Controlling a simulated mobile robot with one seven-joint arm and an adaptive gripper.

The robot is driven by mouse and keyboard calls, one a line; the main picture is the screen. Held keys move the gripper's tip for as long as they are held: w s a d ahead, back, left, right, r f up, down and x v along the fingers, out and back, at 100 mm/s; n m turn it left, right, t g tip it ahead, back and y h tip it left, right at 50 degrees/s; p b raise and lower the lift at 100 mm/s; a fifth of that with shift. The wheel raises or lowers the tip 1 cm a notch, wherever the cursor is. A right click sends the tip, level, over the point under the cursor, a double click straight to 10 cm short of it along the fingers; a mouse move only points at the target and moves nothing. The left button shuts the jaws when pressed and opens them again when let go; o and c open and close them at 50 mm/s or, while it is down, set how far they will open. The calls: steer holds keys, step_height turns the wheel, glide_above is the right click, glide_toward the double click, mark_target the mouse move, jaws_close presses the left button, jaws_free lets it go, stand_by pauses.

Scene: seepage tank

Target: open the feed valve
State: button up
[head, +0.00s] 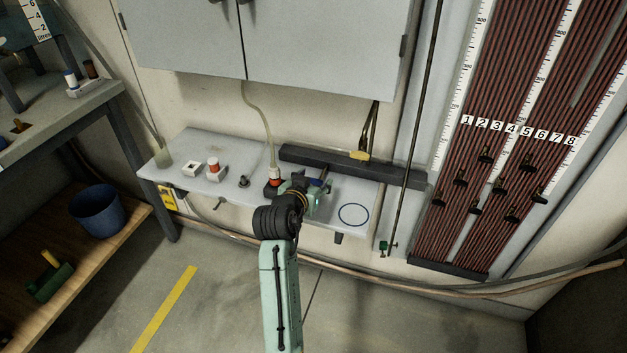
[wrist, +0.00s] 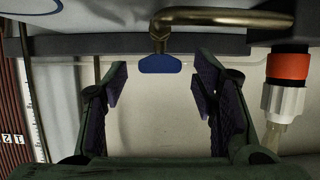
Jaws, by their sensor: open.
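A blue valve handle (wrist: 160,64) hangs from a bent brass pipe (wrist: 222,18) in the wrist view. The handle is seen end-on or flat; its turn angle is hard to tell. My gripper (wrist: 158,82) is open and empty, with one finger on each side of the picture. The handle shows in the gap between the fingertips, a little above their middle, and no finger visibly touches it. In the head view my gripper (head: 322,194) is over the wall bench, and its links hide most of the valve.
A red-and-white hose fitting (wrist: 287,80) stands close beside my gripper. The bench (head: 215,182) also holds a red-topped button (head: 213,167) and a white block (head: 192,168). A dark bar (head: 345,163) runs along the wall behind. A tube board (head: 500,130) is at right.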

steer(key=c, duration=1.2)
steer(key=shift+o, duration=0.2)
